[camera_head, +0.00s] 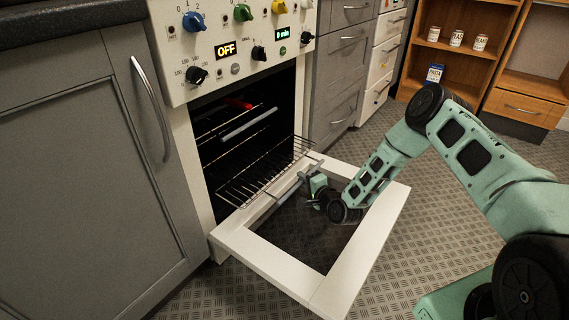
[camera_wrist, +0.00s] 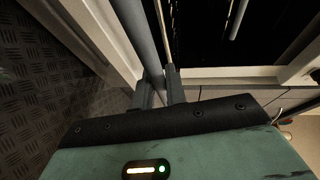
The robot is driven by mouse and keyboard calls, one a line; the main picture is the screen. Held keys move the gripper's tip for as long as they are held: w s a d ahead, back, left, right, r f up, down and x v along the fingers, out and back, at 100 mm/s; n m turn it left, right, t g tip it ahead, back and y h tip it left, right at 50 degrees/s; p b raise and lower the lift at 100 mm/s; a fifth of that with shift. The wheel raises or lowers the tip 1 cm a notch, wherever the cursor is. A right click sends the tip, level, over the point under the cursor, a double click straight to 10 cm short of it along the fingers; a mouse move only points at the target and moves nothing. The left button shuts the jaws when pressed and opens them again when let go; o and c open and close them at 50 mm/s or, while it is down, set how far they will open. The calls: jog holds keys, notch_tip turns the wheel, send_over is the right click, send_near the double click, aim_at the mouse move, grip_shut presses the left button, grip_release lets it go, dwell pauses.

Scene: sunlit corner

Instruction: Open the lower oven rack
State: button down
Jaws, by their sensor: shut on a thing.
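The oven door (camera_head: 335,275) is folded down, lying open in front of the oven cavity. The lower oven rack (camera_head: 262,174) is partly out over the door, and its wire grid shows. A grey bar handle (camera_head: 290,192) runs along its front; it also shows in the wrist view (camera_wrist: 138,32). My gripper (camera_head: 306,179) is over the open door, shut on this handle. In the wrist view, my two fingers (camera_wrist: 160,77) are close around the bar. The contact is partly hidden by the fingers.
An upper rack with a similar grey handle (camera_head: 248,123) stays inside the cavity, with something red (camera_head: 237,103) behind it. Grey cabinets (camera_head: 75,170) stand left. Drawers (camera_head: 340,75) and a wooden shelf (camera_head: 455,65) are behind. Patterned floor (camera_head: 410,250) is free right of the door.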

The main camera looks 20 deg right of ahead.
jog(key=s+d+p, duration=0.1)
jog(key=s+d, duration=0.2)
jog(key=s, duration=0.1)
jog(key=s+d+p, duration=0.1)
jog(key=s+d, duration=0.2)
jog(key=s, duration=0.1)
jog(key=s+d+p, duration=0.1)
jog(key=s+d, duration=0.2)
jog(key=s, duration=0.1)
jog(key=shift+s, duration=0.25)
jog(key=c, duration=1.4)
grip_release()
jog(key=shift+c, duration=0.2)
jog(key=shift+p, duration=0.3)
jog(key=p+v, duration=0.4)
jog(key=v, duration=1.3)
jog(key=shift+s+r, duration=0.1)
jog(key=shift+s, duration=0.05)
